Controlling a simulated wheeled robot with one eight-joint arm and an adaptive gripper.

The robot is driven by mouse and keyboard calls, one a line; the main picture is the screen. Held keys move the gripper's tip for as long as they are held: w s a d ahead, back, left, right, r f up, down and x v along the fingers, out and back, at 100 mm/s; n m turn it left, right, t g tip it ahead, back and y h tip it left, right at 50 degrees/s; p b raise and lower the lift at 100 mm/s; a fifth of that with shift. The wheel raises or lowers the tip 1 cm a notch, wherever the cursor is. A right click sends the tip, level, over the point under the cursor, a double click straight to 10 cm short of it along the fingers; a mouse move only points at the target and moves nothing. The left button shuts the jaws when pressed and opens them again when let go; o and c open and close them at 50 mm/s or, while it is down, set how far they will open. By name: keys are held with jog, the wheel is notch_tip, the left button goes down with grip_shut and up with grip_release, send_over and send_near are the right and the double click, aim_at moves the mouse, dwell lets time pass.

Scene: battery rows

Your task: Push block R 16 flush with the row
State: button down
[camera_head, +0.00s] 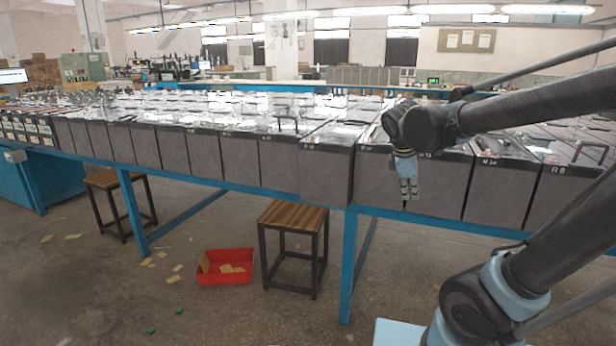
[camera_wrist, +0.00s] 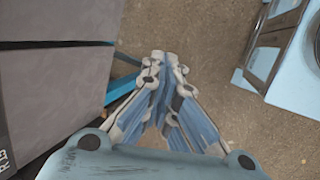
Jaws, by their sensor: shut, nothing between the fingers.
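Block R 16 (camera_head: 325,178) is a tall grey block with a black top edge. In the head view it sticks out toward me from the front of the row, and its label is small and hard to read. My gripper (camera_head: 408,196) is shut and empty, pointing down in front of the row, to the right of the protruding block. In the wrist view my gripper (camera_wrist: 164,58) has its fingertips together over the floor. A grey block face with a partly cut-off label stands to its left there; I cannot tell which block it is.
The row stands on a blue-framed bench (camera_head: 235,188). Neighbouring blocks (camera_head: 279,162) sit to the left, and more, up to R 8 (camera_head: 560,196), to the right. A wooden stool (camera_head: 293,216) and a red bin (camera_head: 225,277) stand below.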

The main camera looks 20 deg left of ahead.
jog(key=s+a+r+n+t+y, duration=0.1)
jog(key=a+r+n+t, duration=0.15)
jog(key=a+n, duration=1.1)
jog(key=s+a+r+n+t+y, duration=0.1)
jog(key=a+r+n+t, duration=0.2)
jog(key=a, duration=1.9)
jog(key=n, duration=0.1)
send_near(309, 180)
jog(key=shift+g, duration=0.35)
jog(key=shift+w+r+x, duration=0.1)
jog(key=shift+x, duration=1)
jog(key=shift+w+r+x, duration=0.1)
jog(key=shift+x, duration=0.95)
